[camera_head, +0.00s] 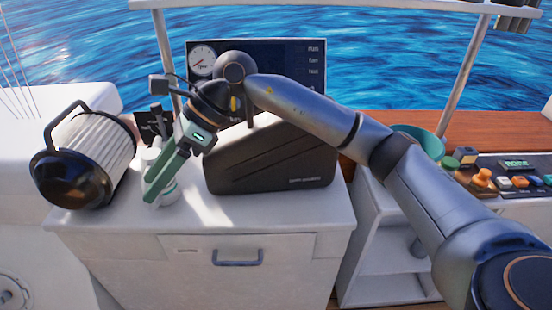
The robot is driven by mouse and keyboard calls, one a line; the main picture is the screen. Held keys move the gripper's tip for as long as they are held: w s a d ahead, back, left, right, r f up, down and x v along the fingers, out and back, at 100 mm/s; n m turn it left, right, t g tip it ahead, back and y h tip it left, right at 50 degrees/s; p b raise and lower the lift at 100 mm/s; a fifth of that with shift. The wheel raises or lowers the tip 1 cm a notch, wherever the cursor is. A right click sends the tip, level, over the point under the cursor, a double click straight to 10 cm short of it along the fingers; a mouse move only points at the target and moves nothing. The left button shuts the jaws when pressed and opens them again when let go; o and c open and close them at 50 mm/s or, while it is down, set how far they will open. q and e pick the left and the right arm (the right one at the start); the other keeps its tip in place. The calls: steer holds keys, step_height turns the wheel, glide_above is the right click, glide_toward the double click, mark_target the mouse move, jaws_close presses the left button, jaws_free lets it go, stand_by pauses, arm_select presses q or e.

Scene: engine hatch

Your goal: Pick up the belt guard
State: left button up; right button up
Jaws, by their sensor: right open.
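The belt guard appears to be the black wedge-shaped cover (275,162) standing upright on the white cabinet top. Its right side is tall and its left side is lower. My right arm crosses in front of its upper part and hides some of it. My right gripper (152,190) has green fingers, is open and points down to the left. It is left of the cover and apart from it, in front of a white bottle that it partly hides. My left gripper is not in view.
A ribbed white canister with a black handled cap (72,178) lies at the left of the cabinet top (120,225). A white bottle (168,190) stands near the gripper. A gauge panel (285,62) is behind. A teal bowl (425,138) and a button panel (510,170) are right.

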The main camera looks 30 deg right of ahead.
steer(key=w+d+r+m+t+h+b, duration=0.15)
steer(key=d+r+h, duration=0.25)
steer(key=d, duration=0.5)
steer(key=d+r+t+h+b, duration=0.15)
steer(key=d+r+h, duration=0.3)
steer(key=d, duration=0.45)
steer(key=w+d+r+m+t+h+b, duration=0.15)
steer(key=d+r+h, duration=0.3)
steer(key=d, duration=0.45)
steer(key=shift+n+t+y, duration=0.3)
steer(key=shift+t, duration=0.15)
steer(key=x, duration=0.6)
steer(key=shift+d, duration=0.1)
steer(key=shift+w+a+x, duration=0.1)
steer(key=shift+a+x, duration=0.05)
steer(key=shift+x, duration=0.8)
steer(key=shift+w+a+x, duration=0.1)
steer(key=shift+x, duration=0.8)
steer(key=shift+w+a+x, duration=0.1)
steer(key=shift+a+x, duration=0.05)
steer(key=shift+x, duration=0.8)
steer(key=shift+r, duration=0.1)
jaws_close()
steer(key=shift+r, duration=0.15)
